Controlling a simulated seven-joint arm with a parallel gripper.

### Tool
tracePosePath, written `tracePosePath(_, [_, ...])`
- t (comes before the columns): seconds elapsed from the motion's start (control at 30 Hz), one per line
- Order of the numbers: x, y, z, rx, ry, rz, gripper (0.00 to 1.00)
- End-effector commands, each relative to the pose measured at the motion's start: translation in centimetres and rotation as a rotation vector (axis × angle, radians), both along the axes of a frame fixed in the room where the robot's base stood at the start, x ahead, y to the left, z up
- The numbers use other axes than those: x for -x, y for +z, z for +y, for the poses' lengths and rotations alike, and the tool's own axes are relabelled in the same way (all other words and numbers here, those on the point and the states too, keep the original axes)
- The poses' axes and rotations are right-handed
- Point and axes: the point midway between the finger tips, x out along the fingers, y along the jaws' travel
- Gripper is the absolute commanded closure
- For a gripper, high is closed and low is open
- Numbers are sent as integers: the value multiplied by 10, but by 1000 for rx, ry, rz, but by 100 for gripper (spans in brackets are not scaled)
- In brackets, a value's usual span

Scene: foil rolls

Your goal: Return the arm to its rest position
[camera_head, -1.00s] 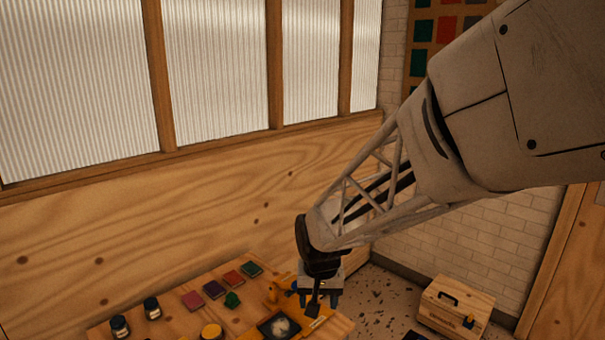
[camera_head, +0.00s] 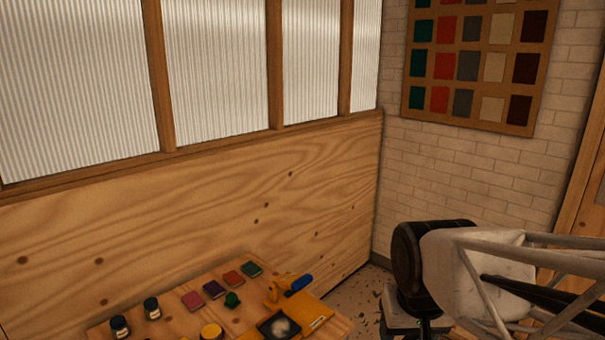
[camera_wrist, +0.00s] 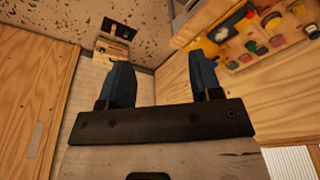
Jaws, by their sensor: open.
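My gripper (camera_wrist: 162,82) shows in the wrist view with its two dark blue fingers spread apart and nothing between them. In the head view the end of my arm is at the lower right, to the right of the wooden table (camera_head: 175,327) and clear of it. The fingertips are below the picture edge there. The table, with its small items, also shows at the upper right of the wrist view.
On the table are a yellow tool with a blue handle (camera_head: 302,283), a yellow-framed black tray (camera_head: 279,328), several coloured pads, a green lump (camera_head: 232,299), and two dark jars. A plywood wall (camera_head: 190,225) stands behind. A wooden box (camera_wrist: 113,52) is on the speckled floor.

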Motion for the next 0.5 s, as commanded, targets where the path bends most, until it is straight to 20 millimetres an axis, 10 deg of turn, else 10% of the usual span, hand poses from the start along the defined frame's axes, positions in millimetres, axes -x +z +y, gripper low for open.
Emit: tracePosePath(0.5, [51,6,-20,13,-4,-26,42])
